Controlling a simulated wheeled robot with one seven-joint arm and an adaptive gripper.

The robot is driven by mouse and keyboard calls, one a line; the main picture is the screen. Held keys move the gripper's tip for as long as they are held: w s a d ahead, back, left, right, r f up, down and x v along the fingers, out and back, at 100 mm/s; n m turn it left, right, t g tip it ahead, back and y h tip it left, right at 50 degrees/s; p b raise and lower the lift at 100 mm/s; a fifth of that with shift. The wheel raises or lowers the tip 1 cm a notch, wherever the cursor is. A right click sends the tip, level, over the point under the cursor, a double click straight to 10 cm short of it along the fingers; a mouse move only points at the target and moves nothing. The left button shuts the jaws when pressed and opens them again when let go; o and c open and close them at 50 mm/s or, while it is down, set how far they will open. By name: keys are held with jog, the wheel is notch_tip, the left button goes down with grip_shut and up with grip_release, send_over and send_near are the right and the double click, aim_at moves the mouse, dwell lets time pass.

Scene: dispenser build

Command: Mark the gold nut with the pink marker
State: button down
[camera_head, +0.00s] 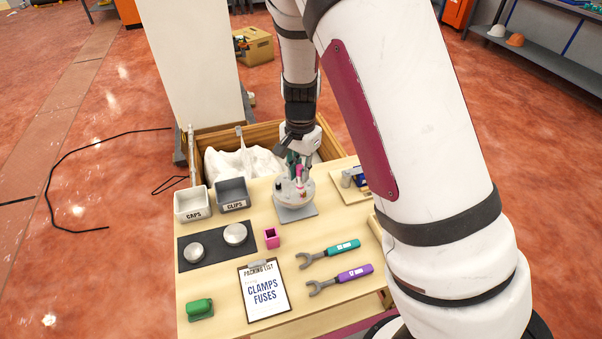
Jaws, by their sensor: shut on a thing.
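My gripper (297,165) is at the back middle of the table, pointing down over a round white holder (294,197) on a grey square pad. It is shut on a slim pink thing, which looks like the pink marker (299,171). The marker is upright at the holder's top; I cannot tell whether it is still in its slot or just above it. Dark and red pieces show beside it on the holder. I cannot make out the gold nut; small parts at the wooden board on the right are partly hidden by my arm.
Bins marked CAPS (192,214) and CLIPS (233,205) stand at the back left. A dark mat (217,258) holds two round dishes. A pink cup (271,238), clipboard (264,313), teal wrench (331,254), purple wrench (342,280) and green block (200,309) lie in front. A wooden board (344,194) is right.

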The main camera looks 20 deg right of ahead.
jog(key=shift+r+p, duration=0.8)
jog(key=shift+r, duration=0.75)
jog(key=shift+a, duration=0.1)
